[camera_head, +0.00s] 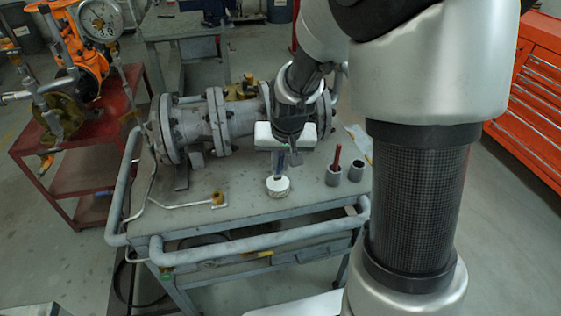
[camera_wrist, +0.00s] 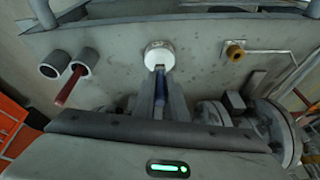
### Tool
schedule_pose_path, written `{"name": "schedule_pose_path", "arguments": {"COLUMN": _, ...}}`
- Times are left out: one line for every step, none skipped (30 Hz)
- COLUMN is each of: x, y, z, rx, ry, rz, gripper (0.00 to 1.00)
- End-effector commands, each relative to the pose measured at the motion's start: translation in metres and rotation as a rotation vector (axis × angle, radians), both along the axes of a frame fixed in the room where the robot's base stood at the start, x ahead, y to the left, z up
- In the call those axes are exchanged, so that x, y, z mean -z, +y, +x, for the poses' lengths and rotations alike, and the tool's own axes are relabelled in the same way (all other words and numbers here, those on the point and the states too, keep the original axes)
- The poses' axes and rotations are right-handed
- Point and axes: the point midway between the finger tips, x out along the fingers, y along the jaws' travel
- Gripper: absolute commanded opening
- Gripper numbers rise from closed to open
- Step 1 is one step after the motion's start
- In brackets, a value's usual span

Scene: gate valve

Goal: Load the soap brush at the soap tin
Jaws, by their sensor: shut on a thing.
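The soap tin (camera_head: 278,187) is a small round white tin on the grey bench top, below my gripper; it also shows at the top centre of the wrist view (camera_wrist: 158,52). My gripper (camera_head: 287,160) points down over the bench, shut on a thin blue-handled brush (camera_wrist: 160,98). The brush (camera_head: 280,163) reaches down to the tin, with its lower end at or just over the tin's top. I cannot tell whether it touches the soap. The fingers hide part of the handle, and the bristles are not clear.
Two grey cups stand right of the tin, one (camera_head: 333,178) with a red-handled tool (camera_head: 337,157), one empty-looking (camera_head: 356,172). A flanged grey valve (camera_head: 205,125) lies behind. A bent rod with a brass end (camera_head: 217,199) lies left. A rail (camera_head: 260,242) runs along the front.

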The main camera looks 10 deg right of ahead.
Motion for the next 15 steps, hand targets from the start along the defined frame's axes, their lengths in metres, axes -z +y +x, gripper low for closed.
{"name": "schedule_pose_path", "arguments": {"x": 0.0014, "y": 0.0, "z": 0.0, "rx": 0.0, "ry": 0.0, "rz": 0.0, "gripper": 0.0}}
{"name": "schedule_pose_path", "arguments": {"x": 0.0017, "y": 0.0, "z": 0.0, "rx": 0.0, "ry": 0.0, "rz": 0.0, "gripper": 0.0}}
{"name": "schedule_pose_path", "arguments": {"x": 0.0023, "y": 0.0, "z": -0.0001, "rx": 0.0, "ry": 0.0, "rz": 0.0, "gripper": 0.0}}
{"name": "schedule_pose_path", "arguments": {"x": 0.0027, "y": 0.0, "z": -0.0001, "rx": 0.0, "ry": 0.0, "rz": 0.0, "gripper": 0.0}}
{"name": "schedule_pose_path", "arguments": {"x": 0.003, "y": 0.0, "z": -0.0001, "rx": 0.0, "ry": 0.0, "rz": 0.0, "gripper": 0.0}}
{"name": "schedule_pose_path", "arguments": {"x": 0.0036, "y": 0.0001, "z": -0.0001, "rx": 0.0, "ry": 0.0, "rz": 0.0, "gripper": 0.0}}
{"name": "schedule_pose_path", "arguments": {"x": 0.0039, "y": 0.0, "z": -0.0001, "rx": 0.0, "ry": 0.0, "rz": 0.0, "gripper": 0.0}}
{"name": "schedule_pose_path", "arguments": {"x": 0.0043, "y": 0.0, "z": -0.0001, "rx": 0.0, "ry": 0.0, "rz": 0.0, "gripper": 0.0}}
{"name": "schedule_pose_path", "arguments": {"x": 0.0047, "y": 0.0, "z": -0.0001, "rx": 0.0, "ry": 0.0, "rz": 0.0, "gripper": 0.0}}
{"name": "schedule_pose_path", "arguments": {"x": 0.0051, "y": 0.0, "z": -0.0001, "rx": 0.0, "ry": 0.0, "rz": 0.0, "gripper": 0.0}}
{"name": "schedule_pose_path", "arguments": {"x": 0.0055, "y": 0.0, "z": -0.0001, "rx": 0.0, "ry": 0.0, "rz": 0.0, "gripper": 0.0}}
{"name": "schedule_pose_path", "arguments": {"x": 0.006, "y": 0.0, "z": -0.0001, "rx": 0.0, "ry": 0.0, "rz": 0.0, "gripper": 0.0}}
{"name": "schedule_pose_path", "arguments": {"x": 0.0063, "y": 0.0, "z": -0.0001, "rx": 0.0, "ry": 0.0, "rz": 0.0, "gripper": 0.0}}
{"name": "schedule_pose_path", "arguments": {"x": 0.0067, "y": 0.0, "z": -0.0002, "rx": 0.0, "ry": 0.001, "rz": 0.0, "gripper": 0.0}}
{"name": "schedule_pose_path", "arguments": {"x": 0.0072, "y": 0.0, "z": -0.0001, "rx": 0.0, "ry": 0.001, "rz": 0.0, "gripper": 0.0}}
